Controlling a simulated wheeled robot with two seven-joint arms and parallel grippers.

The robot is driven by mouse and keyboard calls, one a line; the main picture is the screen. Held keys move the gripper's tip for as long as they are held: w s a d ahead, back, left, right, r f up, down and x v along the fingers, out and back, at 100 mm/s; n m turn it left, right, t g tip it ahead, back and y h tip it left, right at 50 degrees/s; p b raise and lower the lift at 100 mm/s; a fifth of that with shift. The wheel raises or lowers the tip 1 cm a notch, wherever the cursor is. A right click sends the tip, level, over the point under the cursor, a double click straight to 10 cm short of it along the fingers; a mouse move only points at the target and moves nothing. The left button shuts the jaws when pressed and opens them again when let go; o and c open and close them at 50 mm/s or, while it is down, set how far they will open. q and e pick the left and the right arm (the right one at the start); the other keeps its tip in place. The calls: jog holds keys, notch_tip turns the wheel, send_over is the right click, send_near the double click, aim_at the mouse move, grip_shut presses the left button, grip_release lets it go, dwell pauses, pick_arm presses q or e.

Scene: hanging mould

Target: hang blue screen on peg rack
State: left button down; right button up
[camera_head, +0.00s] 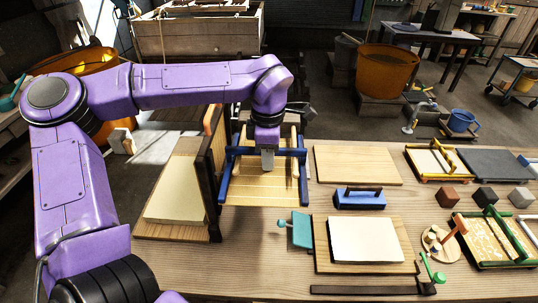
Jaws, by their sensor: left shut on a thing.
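The blue screen (304,181) is a blue-edged frame with a pale slatted face, in the middle of the head view. My left gripper (267,160) comes down from above and is shut on its blue bar near the top middle. The gripper's fingertips are partly hidden. A dark upright wooden frame, which looks like the peg rack (214,200), stands just left of the screen. Its pegs cannot be made out. The screen's left edge is close to the rack; I cannot tell whether they touch. My right gripper is not in view.
A pale sheet on a board (174,190) lies left of the rack. A bare board (355,165), a blue handled block (359,199) and a white sheet on a board (366,240) lie to the right. A teal tool (301,230) lies below the screen. Yellow (409,160) and green (457,240) frames are farther right.

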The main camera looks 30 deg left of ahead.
pick_arm(q)
jog(key=c, duration=1)
grip_release()
notch_tip(320, 180, up, 10)
jog(key=shift+r+b, duration=0.25)
jog(key=shift+b, duration=0.4)
jog(key=shift+w, duration=0.1)
